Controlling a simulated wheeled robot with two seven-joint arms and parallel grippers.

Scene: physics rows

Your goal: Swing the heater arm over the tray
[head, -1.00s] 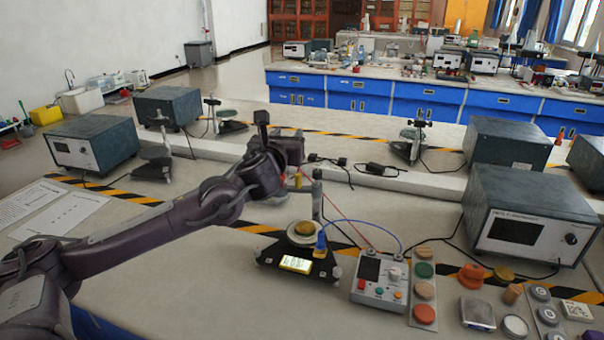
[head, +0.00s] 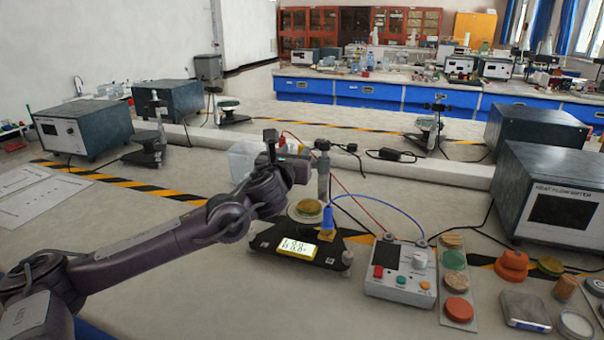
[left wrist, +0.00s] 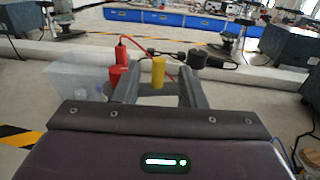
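A black-based heating device (head: 262,243) with a lit yellow display stands on the bench. A round pale tray (head: 294,216) on it bears a gold-brown disc (head: 308,207). A grey post with a dark cap (head: 322,145) rises behind the tray; the dark knob in the left wrist view (left wrist: 197,61) seems to be its top. A yellow upright handle (left wrist: 158,72) and a red post (left wrist: 119,76) also show there; I cannot tell how the heater arm joins them. My left gripper (left wrist: 159,88) is open, the yellow handle between its fingers with gaps both sides. My right gripper is out of view.
A control box (head: 400,274) with a blue and a red cable stands right of the device. Coloured discs on a strip (head: 456,325) lie beyond it. A clear box (head: 243,158) stands behind my left gripper. The bench front is mostly clear.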

